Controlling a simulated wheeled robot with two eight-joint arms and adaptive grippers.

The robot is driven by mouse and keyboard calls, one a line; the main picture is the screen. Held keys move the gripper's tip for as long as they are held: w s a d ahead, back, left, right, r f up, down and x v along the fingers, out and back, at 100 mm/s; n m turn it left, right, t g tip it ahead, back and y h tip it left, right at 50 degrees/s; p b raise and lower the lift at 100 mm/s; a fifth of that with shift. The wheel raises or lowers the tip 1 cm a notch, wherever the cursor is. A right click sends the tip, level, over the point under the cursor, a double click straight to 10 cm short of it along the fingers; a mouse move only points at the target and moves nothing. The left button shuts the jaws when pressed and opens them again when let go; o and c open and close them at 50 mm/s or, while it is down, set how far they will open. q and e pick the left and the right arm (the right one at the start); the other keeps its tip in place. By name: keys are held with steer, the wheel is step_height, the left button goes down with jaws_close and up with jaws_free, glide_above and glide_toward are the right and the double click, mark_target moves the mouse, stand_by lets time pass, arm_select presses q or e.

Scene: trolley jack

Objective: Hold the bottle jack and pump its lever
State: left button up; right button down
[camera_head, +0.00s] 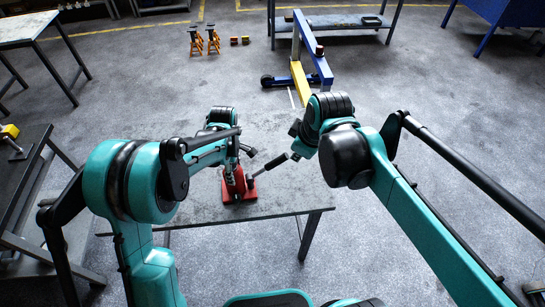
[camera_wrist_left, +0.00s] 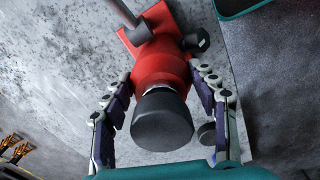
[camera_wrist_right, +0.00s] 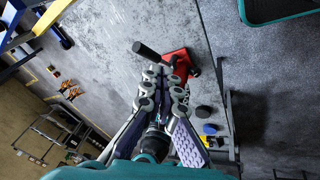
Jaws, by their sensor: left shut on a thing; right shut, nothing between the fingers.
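The red bottle jack (camera_head: 239,189) stands on the worktable, with its lever (camera_head: 272,163) slanting up to the right and ending in a dark grip. My left gripper (camera_head: 233,163) is shut on the jack's body. In the left wrist view the jack (camera_wrist_left: 160,66) sits between both fingers, its dark round top towards the camera. My right gripper (camera_head: 298,151) is shut and empty, close to the lever's outer end. In the right wrist view the dark grip (camera_wrist_right: 148,51) lies just beyond the fingertips (camera_wrist_right: 164,84); whether they touch it I cannot tell.
The grey worktable (camera_head: 185,209) is largely bare around the jack. Further back stand a blue and yellow hoist (camera_head: 303,65) and orange stands (camera_head: 205,40) on the floor. Another dark table (camera_head: 20,165) is at the left.

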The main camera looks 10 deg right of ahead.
steer(key=w+a+f+n+g, duration=0.1)
steer(key=w+a+n+g, duration=0.1)
steer(key=w+a+n, duration=0.3)
steer(key=w+n, duration=0.3)
steer(key=n, duration=0.1)
steer(key=shift+w+a+f+y, duration=0.25)
steer(key=shift+w+a+y, duration=0.05)
steer(key=shift+a, duration=0.05)
glide_above(272, 162)
steer(key=s+a, duration=0.2)
steer(key=s+d+x, duration=0.1)
steer(key=s+x, duration=0.1)
steer(key=x, duration=0.7)
steer(key=f, duration=0.1)
steer(key=w+d+f, duration=0.1)
steer(key=d+f, duration=0.1)
steer(key=shift+w+d+f, duration=0.15)
steer(key=shift+w+f, duration=0.05)
steer(key=shift+w, duration=0.05)
steer(key=shift+d+f, duration=0.25)
steer(key=shift+f, duration=0.1)
